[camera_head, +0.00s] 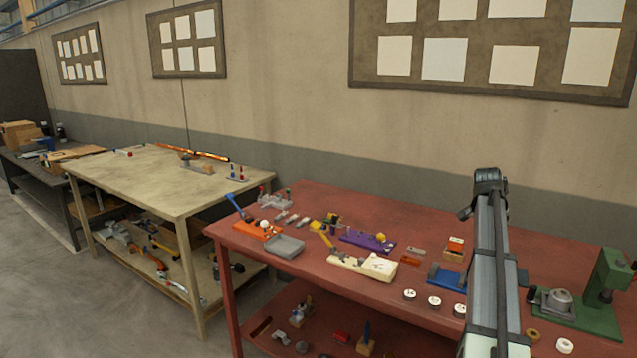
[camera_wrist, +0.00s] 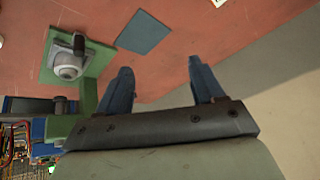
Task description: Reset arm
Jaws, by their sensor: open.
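My gripper (camera_wrist: 160,88) shows in the wrist view with its two blue-grey fingers spread apart. It is open and nothing is between the fingers. Behind the fingers are the red tabletop and a grey surface at the right. In the head view my arm stands upright in front of the right part of the red table (camera_head: 240,237). My gripper cannot be made out in the head view.
A green press (camera_head: 608,285) stands at the table's right end; it also shows in the wrist view (camera_wrist: 92,62), near a flat blue plate (camera_wrist: 146,32). Orange, purple and cream fixtures, a grey tray (camera_head: 285,246) and several white round pieces (camera_head: 434,301) occupy the table. A wooden table (camera_head: 150,178) stands left.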

